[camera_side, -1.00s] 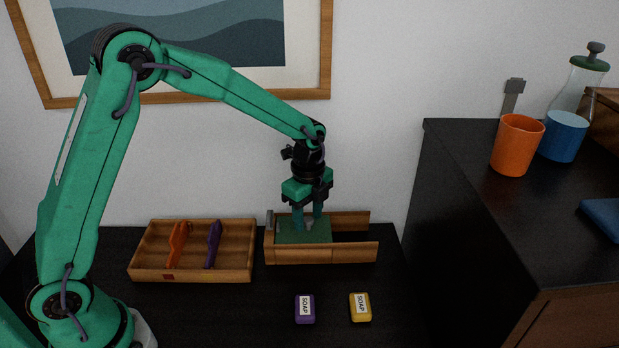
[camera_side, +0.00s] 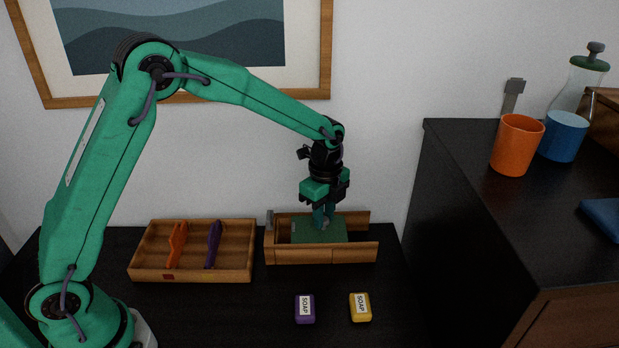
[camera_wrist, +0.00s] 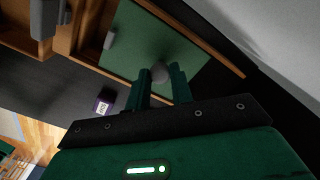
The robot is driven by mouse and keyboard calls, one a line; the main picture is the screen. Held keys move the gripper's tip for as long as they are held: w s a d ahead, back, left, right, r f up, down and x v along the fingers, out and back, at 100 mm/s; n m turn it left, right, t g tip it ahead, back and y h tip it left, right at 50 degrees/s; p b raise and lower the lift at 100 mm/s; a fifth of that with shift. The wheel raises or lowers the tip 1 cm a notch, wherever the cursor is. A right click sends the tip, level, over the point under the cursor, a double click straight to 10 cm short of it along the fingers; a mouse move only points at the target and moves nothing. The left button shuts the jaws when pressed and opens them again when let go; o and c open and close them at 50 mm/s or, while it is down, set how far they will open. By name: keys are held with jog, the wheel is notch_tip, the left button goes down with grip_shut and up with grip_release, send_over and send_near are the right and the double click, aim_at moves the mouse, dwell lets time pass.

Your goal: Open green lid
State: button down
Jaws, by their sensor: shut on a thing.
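The green lid (camera_side: 308,234) lies flat in the top of a wooden box (camera_side: 320,256) on the dark desk. Uncovered parts of the box show to the left and right of the lid. My gripper (camera_side: 324,224) points down over the lid's right half. In the wrist view, its fingers (camera_wrist: 161,85) are shut on a round grey knob (camera_wrist: 158,72) on the green lid (camera_wrist: 145,40). The fingers partly hide the knob. A small grey piece (camera_wrist: 109,40) also shows on the lid.
A wooden tray (camera_side: 190,277) left of the box holds an orange item (camera_side: 176,245) and a purple item (camera_side: 213,245). Purple soap (camera_side: 305,309) and yellow soap (camera_side: 360,307) lie in front. A grey upright piece (camera_side: 270,222) stands at the box's left end. A taller dark cabinet stands right.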

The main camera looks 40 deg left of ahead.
jog(key=w+d, duration=0.4)
jog(key=shift+w+d, duration=0.35)
jog(key=shift+w, duration=0.05)
jog(key=shift+r, duration=0.1)
jog(key=c, duration=1.2)
grip_release()
notch_tip(320, 180, up, 8)
jog(key=shift+s, duration=0.1)
